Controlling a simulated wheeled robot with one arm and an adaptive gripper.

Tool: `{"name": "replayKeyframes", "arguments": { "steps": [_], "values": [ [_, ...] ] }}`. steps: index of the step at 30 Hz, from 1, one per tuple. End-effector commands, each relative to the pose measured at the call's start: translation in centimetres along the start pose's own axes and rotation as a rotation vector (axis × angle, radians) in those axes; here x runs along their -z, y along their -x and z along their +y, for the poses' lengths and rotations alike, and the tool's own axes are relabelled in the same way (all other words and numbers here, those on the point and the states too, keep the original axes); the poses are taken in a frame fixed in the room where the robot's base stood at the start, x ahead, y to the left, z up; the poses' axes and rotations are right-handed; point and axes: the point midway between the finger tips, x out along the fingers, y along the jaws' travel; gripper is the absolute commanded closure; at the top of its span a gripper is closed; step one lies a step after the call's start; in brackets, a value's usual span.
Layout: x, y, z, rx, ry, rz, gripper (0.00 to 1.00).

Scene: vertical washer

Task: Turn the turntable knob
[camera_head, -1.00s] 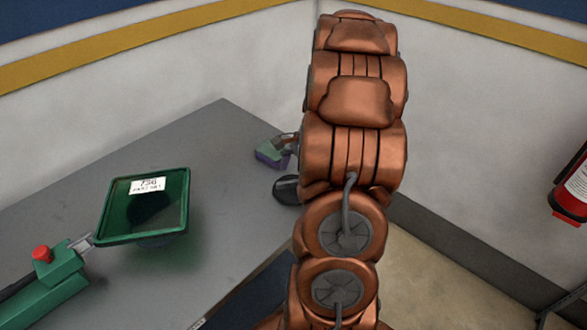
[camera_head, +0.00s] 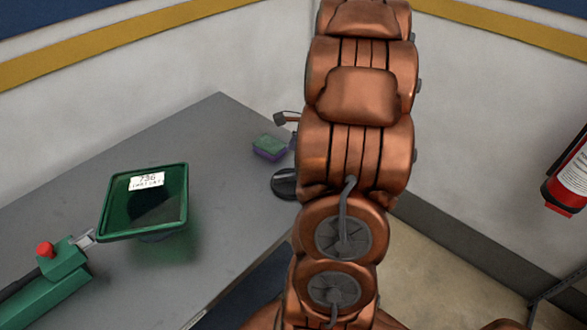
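I cannot make out a turntable knob for certain. A dark round piece (camera_head: 285,184) lies on the grey table beside my arm, partly hidden by it; I cannot tell whether it is the knob. My copper arm rises through the middle of the view and hides what is behind it. My gripper cannot be made out. A small dark piece on a copper-coloured rod (camera_head: 287,119) shows left of the arm, above a green and purple block (camera_head: 269,147); I cannot tell whether it belongs to my gripper.
A grey table (camera_head: 200,125) fills the left. On it are a green tray (camera_head: 184,200) with a white label and a green device (camera_head: 66,261) with a red button (camera_head: 45,250). A red extinguisher (camera_head: 566,190) is at the right wall.

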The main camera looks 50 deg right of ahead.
Motion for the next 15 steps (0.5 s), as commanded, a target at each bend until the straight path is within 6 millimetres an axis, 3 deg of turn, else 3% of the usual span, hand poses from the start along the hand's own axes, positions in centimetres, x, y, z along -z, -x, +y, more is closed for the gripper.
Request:
{"name": "replayKeyframes", "arguments": {
  "steps": [8, 15],
  "values": [
    [0.2, 3.4, -0.1, 0.004, 0.000, 0.004, 0.00],
    [-1.4, 2.9, -0.6, -0.033, 0.243, 0.042, 0.00]
  ]
}}
